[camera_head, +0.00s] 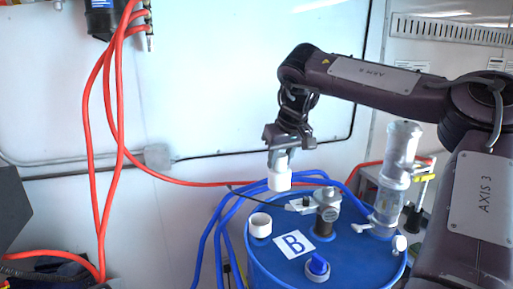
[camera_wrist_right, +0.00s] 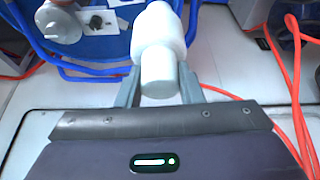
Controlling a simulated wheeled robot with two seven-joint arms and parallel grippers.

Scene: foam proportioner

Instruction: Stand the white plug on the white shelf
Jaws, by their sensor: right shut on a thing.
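The white plug (camera_head: 279,180) is held by my right gripper (camera_head: 279,155), which points down over the back left part of the blue drum. In the right wrist view the plug (camera_wrist_right: 158,40) sits between the two grey fingers (camera_wrist_right: 160,85), its narrow end towards the palm and its wider body beyond the fingertips. In the head view it hangs roughly upright, apart from the drum top. I cannot pick out the white shelf with certainty in either view. My left gripper is not in view.
The blue drum (camera_head: 288,270) carries a white round fitting (camera_head: 260,225), a metal valve (camera_head: 327,205), a blue cap (camera_head: 318,266) and a clear cylinder (camera_head: 397,165). Blue hoses (camera_head: 212,235) loop beside it. Red hoses (camera_head: 107,130) hang at the left before a pale wall.

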